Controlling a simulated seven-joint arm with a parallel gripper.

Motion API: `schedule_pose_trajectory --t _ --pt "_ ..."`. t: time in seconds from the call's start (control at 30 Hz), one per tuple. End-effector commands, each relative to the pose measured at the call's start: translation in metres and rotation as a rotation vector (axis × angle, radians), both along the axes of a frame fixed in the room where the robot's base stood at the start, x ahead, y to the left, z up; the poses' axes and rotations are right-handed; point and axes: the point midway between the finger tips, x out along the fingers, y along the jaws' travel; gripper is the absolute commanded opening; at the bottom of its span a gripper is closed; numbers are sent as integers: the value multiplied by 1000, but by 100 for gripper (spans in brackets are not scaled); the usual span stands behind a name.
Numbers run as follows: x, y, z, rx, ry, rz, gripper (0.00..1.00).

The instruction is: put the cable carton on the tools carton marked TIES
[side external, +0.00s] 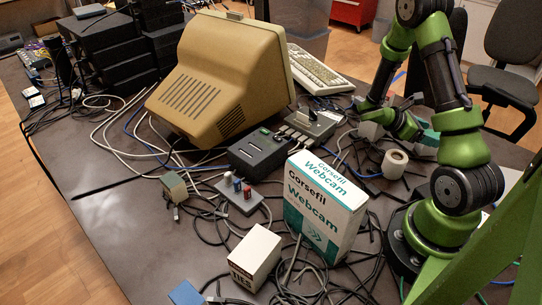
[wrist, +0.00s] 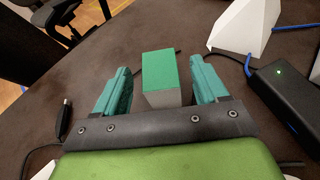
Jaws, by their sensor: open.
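A small box with a green top and pale grey sides (wrist: 165,70) stands between my fingers in the wrist view. I take it as the cable carton, but no label is readable. My gripper (wrist: 160,68) is open, with one teal finger on each side of the box and a visible gap at the left. In the side view my gripper (side external: 425,130) is low over the table at the right, partly hidden by my arm. The white carton marked TIES (side external: 256,258) stands near the front of the table, its top bare.
A tall Webcam box (side external: 322,207) stands right behind the TIES carton. Loose cables surround both. A black device (side external: 260,152), a beige monitor (side external: 220,75) and a tape roll (side external: 395,163) stand further back. In the wrist view a black adapter (wrist: 285,92) and a white block (wrist: 243,28) lie right.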

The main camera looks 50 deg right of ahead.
Motion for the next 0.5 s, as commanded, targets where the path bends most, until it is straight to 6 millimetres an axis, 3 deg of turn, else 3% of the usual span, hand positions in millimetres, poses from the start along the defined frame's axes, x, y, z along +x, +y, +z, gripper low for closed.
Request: schedule_pose_trajectory --t 0.2,0.5 --pt "33 31 18 -2 -4 5 72" --pt "53 54 32 1 -16 -5 72"
